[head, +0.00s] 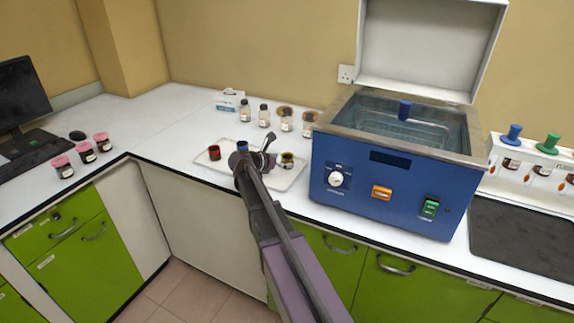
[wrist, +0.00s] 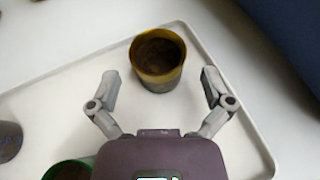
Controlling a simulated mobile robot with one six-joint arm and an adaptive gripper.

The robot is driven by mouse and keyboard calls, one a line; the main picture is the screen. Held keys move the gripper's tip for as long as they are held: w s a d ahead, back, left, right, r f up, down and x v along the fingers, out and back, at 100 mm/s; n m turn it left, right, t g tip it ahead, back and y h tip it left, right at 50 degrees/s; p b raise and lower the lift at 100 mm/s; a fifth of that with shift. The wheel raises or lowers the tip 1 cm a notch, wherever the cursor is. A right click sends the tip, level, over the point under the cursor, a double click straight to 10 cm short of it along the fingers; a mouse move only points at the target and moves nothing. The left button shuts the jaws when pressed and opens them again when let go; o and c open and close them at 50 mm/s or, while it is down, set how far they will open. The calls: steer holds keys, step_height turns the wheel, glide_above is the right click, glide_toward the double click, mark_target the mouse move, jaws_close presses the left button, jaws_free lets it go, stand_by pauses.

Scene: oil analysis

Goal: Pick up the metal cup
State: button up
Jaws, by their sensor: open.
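A cup with a yellow rim and a dark, metallic-looking lower body (wrist: 158,80) stands upright on a white tray (wrist: 232,110). In the head view this yellow cup (head: 287,161) is at the tray's right part, beside the blue bath. My gripper (wrist: 160,88) is open and empty, with its fingers to either side of the cup's near part and apart from it. In the head view my gripper (head: 258,152) is over the tray and hides part of it. Other cups on the tray are a red one (head: 214,152) and a blue-topped one (head: 242,146).
The blue heated bath (head: 385,185) with raised lid stands close right of the tray. Pink-lidded jars (head: 86,152) are at left. The counter (head: 160,125) left of the tray is clear.

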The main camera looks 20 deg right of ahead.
steer(key=shift+b+x, duration=0.35)
steer(key=shift+x, duration=0.95)
steer(key=c, duration=1.2)
